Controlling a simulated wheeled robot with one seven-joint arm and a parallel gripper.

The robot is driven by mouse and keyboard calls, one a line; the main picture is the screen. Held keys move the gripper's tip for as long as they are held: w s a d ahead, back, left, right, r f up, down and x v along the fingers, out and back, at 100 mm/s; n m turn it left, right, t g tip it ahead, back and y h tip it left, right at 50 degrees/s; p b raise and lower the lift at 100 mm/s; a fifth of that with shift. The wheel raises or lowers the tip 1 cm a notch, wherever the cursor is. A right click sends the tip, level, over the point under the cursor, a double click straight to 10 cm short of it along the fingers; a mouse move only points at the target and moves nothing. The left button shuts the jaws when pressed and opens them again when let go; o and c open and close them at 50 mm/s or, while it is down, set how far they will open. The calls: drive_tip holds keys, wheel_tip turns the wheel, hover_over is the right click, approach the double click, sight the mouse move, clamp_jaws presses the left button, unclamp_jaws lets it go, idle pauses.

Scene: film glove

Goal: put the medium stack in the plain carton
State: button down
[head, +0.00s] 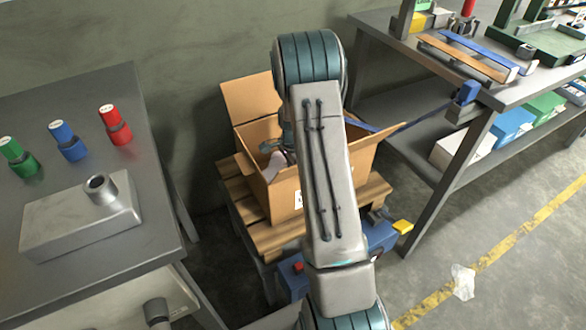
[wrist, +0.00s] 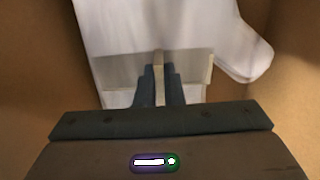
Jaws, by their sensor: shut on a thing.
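A white glove-shaped stack (wrist: 195,25) fills the middle of the wrist view, with a thumb shape at the right and a pale band across it. My gripper (wrist: 159,85) is shut on this stack, its dark fingers closed on a thin tan edge at the band. Brown carton walls rise on both sides of it. In the head view, an open carton (head: 285,188) with raised flaps stands on a wooden pallet, and part of the white stack (head: 275,165) shows inside it. My arm hides much of the carton and the fingertips. Whether the stack touches the carton's floor cannot be told.
The pallet (head: 262,238) sits on a blue-sided support. A metal table (head: 75,100) with green, blue and red handled tools is at the left. A workbench (head: 430,75) with a lower shelf is at the right; a blue strap runs from it towards the carton.

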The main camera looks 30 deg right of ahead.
drive_tip(key=shift+f+b, duration=0.7)
drive_tip(key=shift+f, duration=0.55)
drive_tip(key=c, duration=1.5)
unclamp_jaws()
drive_tip(key=shift+r, duration=0.1)
wheel_tip(320, 180, up, 14)
drive_tip(key=p, duration=0.2)
drive_tip(key=shift+p, duration=0.3)
